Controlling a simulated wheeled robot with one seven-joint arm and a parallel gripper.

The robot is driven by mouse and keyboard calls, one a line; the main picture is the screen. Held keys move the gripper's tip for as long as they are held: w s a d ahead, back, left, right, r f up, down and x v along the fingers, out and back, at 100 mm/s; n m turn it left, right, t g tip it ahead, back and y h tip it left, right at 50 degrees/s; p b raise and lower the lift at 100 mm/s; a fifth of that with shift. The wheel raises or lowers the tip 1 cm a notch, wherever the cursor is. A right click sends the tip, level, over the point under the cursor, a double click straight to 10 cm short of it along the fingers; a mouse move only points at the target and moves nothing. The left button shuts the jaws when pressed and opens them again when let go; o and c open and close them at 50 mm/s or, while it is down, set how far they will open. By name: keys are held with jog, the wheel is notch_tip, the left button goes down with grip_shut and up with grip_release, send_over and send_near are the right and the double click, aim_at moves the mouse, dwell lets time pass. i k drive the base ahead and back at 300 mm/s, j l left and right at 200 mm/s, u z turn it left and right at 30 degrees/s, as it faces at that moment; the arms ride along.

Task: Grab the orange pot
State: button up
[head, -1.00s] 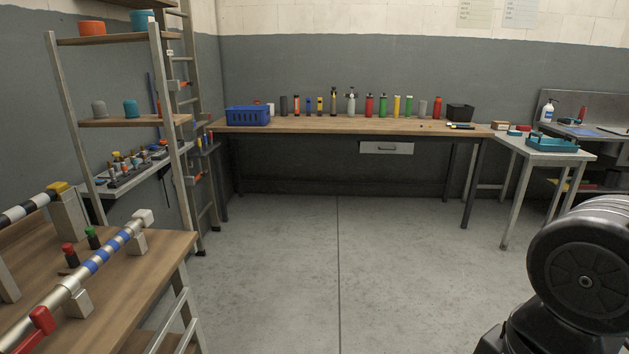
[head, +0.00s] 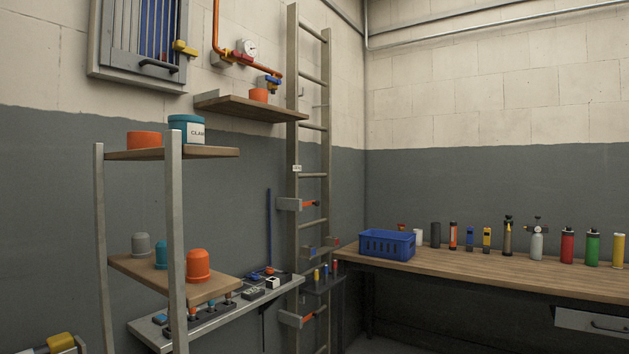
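Several orange things show in the head view, and I cannot tell which one the task means. A short, wide orange pot (head: 144,139) stands on the top board of the shelf rack at left, beside a teal labelled tub (head: 186,129). A smaller orange pot (head: 258,95) stands on a wooden wall shelf (head: 250,106) higher up, left of the ladder. An orange domed pot (head: 199,266) stands on the rack's lower board, beside a teal one (head: 162,255) and a grey one (head: 141,245). My gripper is not in view.
Metal posts (head: 176,230) of the rack stand in front of its boards. A ladder (head: 310,150) leans near the corner. A workbench (head: 470,265) at right bears a blue crate (head: 387,244) and several bottles. A wall cabinet (head: 140,42) hangs at upper left.

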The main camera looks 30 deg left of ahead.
aim_at(258, 94)
jog(key=i+u, duration=0.45)
jog(key=i+l+u, duration=0.15)
jog(key=u, duration=0.3)
jog(key=i+l+u, duration=0.25)
jog(key=u, duration=0.2)
jog(key=i+l+u, duration=0.45)
jog(key=k+j, duration=0.05)
jog(key=k, duration=0.05)
